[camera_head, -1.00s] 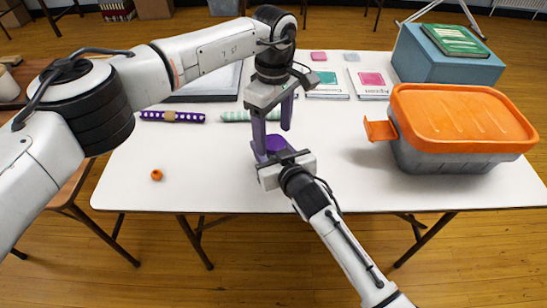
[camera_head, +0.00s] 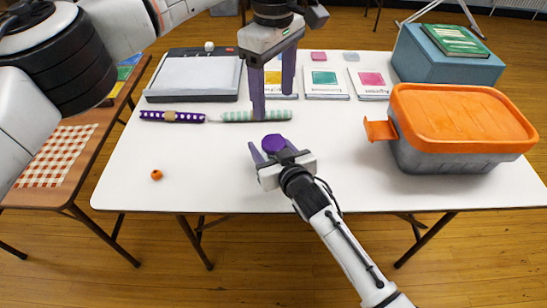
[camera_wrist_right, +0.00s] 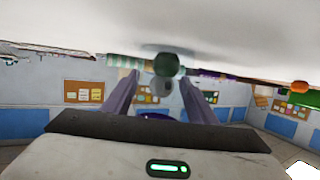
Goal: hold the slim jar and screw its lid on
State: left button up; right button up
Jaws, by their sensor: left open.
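The slim jar's purple lid (camera_head: 273,143) shows from above between the fingers of my right gripper (camera_head: 273,150), and it sits on top of the jar. The jar body is mostly hidden in the head view. In the right wrist view, which is upside down, my two purple fingers flank a clear jar (camera_wrist_right: 163,88), with a little of the purple lid at the bottom. My right gripper is shut on the jar. My left gripper (camera_head: 273,106) is open and empty, up above and behind the jar, apart from the lid.
A grey bin with an orange lid (camera_head: 458,118) stands at the right, its orange latch out. A purple dotted roll (camera_head: 188,117) and a green striped roll (camera_head: 240,116) lie behind. A paper trimmer (camera_head: 195,78) is at the back left. An orange bead (camera_head: 157,175) lies front left.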

aim_at(274, 155)
jog(key=shift+o, duration=1.1)
jog(key=p+v, duration=0.1)
jog(key=v, duration=0.9)
jog(key=shift+s, duration=0.15)
